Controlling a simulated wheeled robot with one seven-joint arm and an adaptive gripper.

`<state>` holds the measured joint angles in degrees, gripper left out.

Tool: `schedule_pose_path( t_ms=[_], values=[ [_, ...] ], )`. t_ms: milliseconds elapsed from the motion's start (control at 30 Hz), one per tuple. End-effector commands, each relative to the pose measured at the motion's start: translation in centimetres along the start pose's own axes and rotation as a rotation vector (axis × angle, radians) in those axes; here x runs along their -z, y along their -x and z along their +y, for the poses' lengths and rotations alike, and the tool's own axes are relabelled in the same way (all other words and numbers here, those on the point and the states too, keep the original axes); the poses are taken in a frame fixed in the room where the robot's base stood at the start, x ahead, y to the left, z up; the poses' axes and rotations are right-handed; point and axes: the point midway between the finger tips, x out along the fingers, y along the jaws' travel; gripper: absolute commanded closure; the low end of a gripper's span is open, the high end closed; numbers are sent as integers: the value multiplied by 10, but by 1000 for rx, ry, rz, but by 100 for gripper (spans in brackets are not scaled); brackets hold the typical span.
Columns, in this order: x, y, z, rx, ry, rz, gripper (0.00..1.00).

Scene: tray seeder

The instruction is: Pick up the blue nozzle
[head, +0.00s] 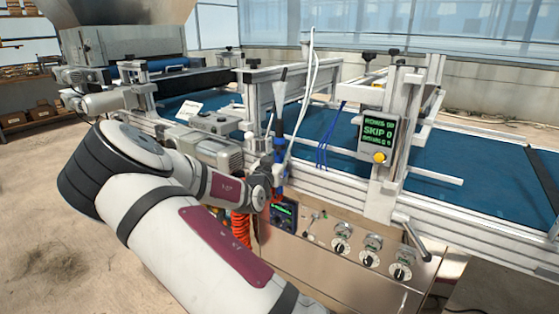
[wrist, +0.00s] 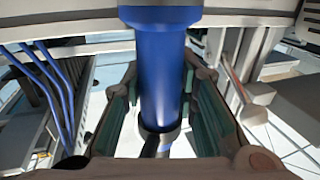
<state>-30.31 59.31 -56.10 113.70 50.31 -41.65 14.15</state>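The blue nozzle (wrist: 162,75) is a smooth blue cylinder with a dark lower end in the wrist view. It stands between the two teal-padded fingers of my gripper (wrist: 160,88). The fingers are apart on either side of it, with narrow gaps visible, and do not look closed on it. In the head view the nozzle (head: 279,148) shows as a small blue part below a dark upright stem, beside the machine's frame. My arm's wrist is just in front of it there, and my fingers are mostly hidden.
Blue cables (wrist: 48,95) hang left of the gripper; they also hang over the rail in the head view (head: 325,140). An orange coiled hose (head: 241,225) hangs below the nozzle. A control box with knobs (head: 350,262) and a display (head: 379,133) stand to the right.

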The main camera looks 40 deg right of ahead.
Motion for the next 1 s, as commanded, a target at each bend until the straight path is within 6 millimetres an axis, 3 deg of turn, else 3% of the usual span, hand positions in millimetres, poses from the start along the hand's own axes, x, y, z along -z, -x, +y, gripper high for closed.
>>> schedule_pose_path(
  t_ms=[367, 800, 1000],
  values=[
    [4, 0, 0, 0, -2, 2, 100],
    [80, 0, 0, 0, -4, 2, 100],
    [103, 0, 0, 0, -3, 1, 100]
  ],
)
